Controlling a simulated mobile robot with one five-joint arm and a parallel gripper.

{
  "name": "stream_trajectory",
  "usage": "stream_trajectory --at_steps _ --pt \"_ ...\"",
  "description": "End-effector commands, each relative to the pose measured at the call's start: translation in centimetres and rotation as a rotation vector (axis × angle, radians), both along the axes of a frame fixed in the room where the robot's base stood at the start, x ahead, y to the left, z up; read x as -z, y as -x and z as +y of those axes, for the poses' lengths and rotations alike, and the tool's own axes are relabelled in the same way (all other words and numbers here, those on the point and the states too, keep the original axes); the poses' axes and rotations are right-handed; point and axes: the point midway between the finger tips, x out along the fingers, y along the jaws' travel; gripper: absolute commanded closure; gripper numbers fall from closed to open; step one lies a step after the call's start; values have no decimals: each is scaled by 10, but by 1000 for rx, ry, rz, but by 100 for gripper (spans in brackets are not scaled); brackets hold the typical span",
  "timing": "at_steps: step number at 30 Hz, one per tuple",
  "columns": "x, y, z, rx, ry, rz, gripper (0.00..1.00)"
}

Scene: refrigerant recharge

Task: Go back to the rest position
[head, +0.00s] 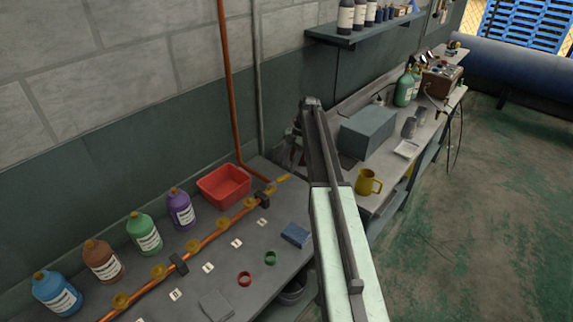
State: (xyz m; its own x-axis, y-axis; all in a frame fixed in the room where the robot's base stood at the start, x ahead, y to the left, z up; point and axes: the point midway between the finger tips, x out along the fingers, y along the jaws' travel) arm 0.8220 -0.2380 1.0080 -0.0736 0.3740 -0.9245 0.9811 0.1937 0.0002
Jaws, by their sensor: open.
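My arm (345,255) rises from the bottom edge, pale below and dark grey above. It ends in a dark joint (312,103) in front of the gap between the two benches. I can make out no gripper fingers; my gripper is not visible. On the near bench (210,255), blue (57,294), brown (103,262), green (144,234) and purple (181,209) bottles stand upright along the wall. A copper pipe (205,243) with several brass valves runs in front of them.
A red tray (224,184), blue block (295,235), red ring (244,279) and green ring (270,257) sit on the near bench. The far bench holds a grey box (367,131), yellow mug (367,182) and green cylinder (405,89). The floor (470,210) at right is open.

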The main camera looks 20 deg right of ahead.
Motion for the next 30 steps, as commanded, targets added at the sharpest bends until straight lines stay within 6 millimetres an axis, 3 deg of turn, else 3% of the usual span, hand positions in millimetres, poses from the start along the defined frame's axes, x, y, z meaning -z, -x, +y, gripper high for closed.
stream_trajectory --at_steps 1,4,20,23,26,30 --pt "-19 -2 -4 1 0 0 58" --pt "-28 -3 -10 1 1 0 58" --pt "-26 -3 -9 -3 1 0 58" --pt "-23 -9 11 -29 0 0 58" --pt "-17 -13 54 -80 0 0 58" --pt "-8 17 125 -161 22 3 58"
